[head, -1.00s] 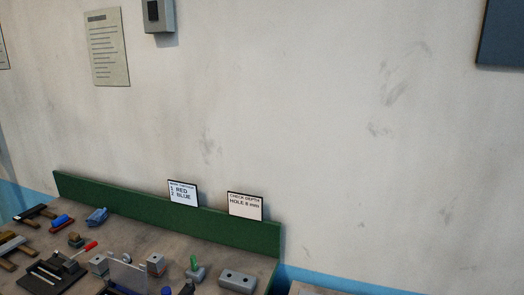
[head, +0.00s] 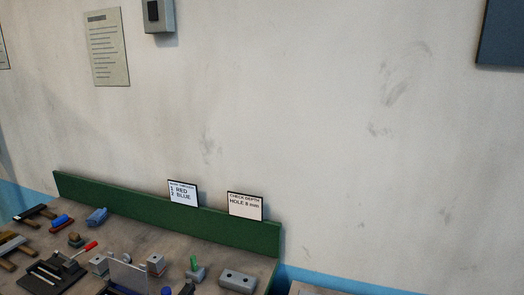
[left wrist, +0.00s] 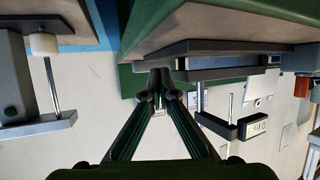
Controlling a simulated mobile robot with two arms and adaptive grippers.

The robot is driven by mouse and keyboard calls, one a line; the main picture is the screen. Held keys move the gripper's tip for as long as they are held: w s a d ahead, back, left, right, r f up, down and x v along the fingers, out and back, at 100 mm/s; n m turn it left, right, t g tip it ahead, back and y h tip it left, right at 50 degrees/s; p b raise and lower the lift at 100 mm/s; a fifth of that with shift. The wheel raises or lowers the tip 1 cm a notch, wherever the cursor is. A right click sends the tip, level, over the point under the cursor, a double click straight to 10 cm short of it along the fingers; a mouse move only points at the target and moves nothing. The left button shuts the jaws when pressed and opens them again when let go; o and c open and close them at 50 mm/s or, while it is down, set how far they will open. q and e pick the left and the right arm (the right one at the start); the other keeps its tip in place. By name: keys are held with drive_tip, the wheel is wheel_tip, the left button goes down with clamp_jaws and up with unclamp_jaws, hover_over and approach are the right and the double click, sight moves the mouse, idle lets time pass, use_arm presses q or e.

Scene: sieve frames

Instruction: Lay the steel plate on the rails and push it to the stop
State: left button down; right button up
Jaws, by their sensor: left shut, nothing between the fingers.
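My left gripper (left wrist: 158,92) shows in the left wrist view with its two dark fingers drawn together at the tips, holding nothing. Beyond its tips are a green edge and a dark, long bar-like frame (left wrist: 235,47) along a bench edge; I cannot tell whether this is the rails. In the head view a thin pale grey plate (head: 127,276) stands upright at the bottom of the picture; I cannot tell whether it is the steel plate. I cannot make out the stop. My right gripper is in neither view.
The bench (head: 150,240) at the lower left of the head view carries several tools and blocks, including a grey two-hole block (head: 238,281). A green back board (head: 150,211) with two small signs closes its rear. A grey device (left wrist: 22,85) stands left in the wrist view.

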use_arm(q)
drive_tip(key=shift+w+a, duration=0.25)
drive_tip(key=shift+a, duration=0.45)
drive_tip(key=shift+w+a+r+p, duration=0.1)
drive_tip(key=shift+a+r+p, duration=0.05)
drive_tip(key=shift+a+p, duration=0.2)
drive_tip(key=shift+d, duration=0.1)
drive_tip(key=shift+s+d+f+b, duration=0.15)
drive_tip(key=shift+d+b, duration=0.2)
drive_tip(key=shift+d, duration=0.1)
drive_tip(key=shift+s+d+f+b, duration=0.15)
drive_tip(key=shift+d+b, duration=0.15)
drive_tip(key=shift+d, duration=0.15)
drive_tip(key=shift+s+d+r, duration=0.15)
drive_tip(key=shift+s+d, duration=0.05)
drive_tip(key=shift+d, duration=0.25)
drive_tip(key=shift+s, duration=0.1)
